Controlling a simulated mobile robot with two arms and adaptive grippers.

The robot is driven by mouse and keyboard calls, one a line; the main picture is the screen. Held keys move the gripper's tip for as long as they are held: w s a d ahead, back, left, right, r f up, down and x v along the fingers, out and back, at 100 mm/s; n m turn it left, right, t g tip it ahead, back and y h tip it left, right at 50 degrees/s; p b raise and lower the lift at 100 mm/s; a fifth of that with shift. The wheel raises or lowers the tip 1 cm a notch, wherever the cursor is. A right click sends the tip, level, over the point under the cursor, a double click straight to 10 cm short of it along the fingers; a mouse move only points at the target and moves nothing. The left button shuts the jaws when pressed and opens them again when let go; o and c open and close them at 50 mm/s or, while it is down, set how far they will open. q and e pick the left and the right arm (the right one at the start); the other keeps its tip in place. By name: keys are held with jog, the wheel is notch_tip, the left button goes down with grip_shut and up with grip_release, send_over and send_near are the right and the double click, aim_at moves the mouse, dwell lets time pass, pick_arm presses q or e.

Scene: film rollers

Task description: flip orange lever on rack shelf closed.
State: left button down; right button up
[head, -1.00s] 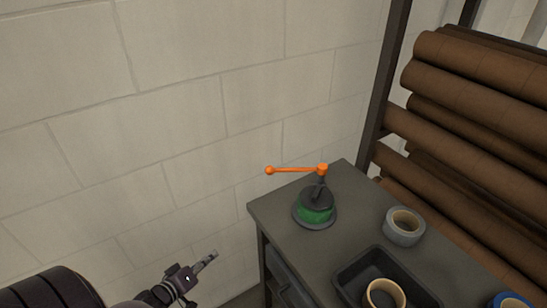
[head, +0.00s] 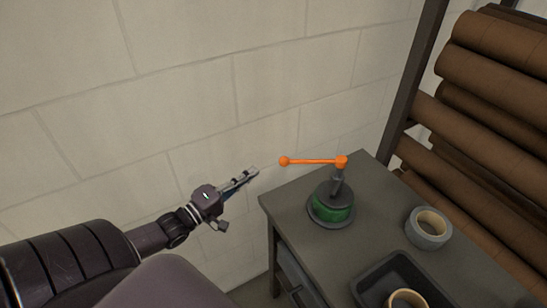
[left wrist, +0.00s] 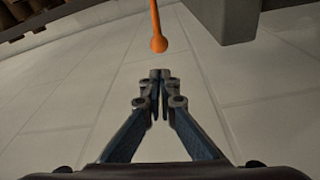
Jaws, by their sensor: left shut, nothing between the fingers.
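The orange lever (head: 314,161) juts left from the top of a dark post on a round green and black base (head: 332,204). The lever lies about level, and its ball end hangs past the left edge of the grey cabinet top. My left gripper (head: 254,171) is shut and empty, left of the ball end and a little below it in the head view, apart from it. In the left wrist view the lever (left wrist: 156,25) points down toward the closed fingertips (left wrist: 160,75), with a gap between. My right gripper is not in view.
The grey cabinet (head: 290,200) stands by a pale block wall (head: 190,80). On its top are a grey tape roll (head: 428,238) and a black tray (head: 372,285) holding a tan roll (head: 408,299). A rack of brown rolls (head: 490,90) stands behind on the right.

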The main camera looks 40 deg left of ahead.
pick_arm(q)
jog(key=w, duration=0.3)
jog(key=w+d, duration=0.1)
jog(key=w, duration=0.5)
jog(key=shift+w+d+r+p, duration=0.1)
jog(key=shift+d+r+p, duration=0.15)
jog(key=shift+d+p, duration=0.05)
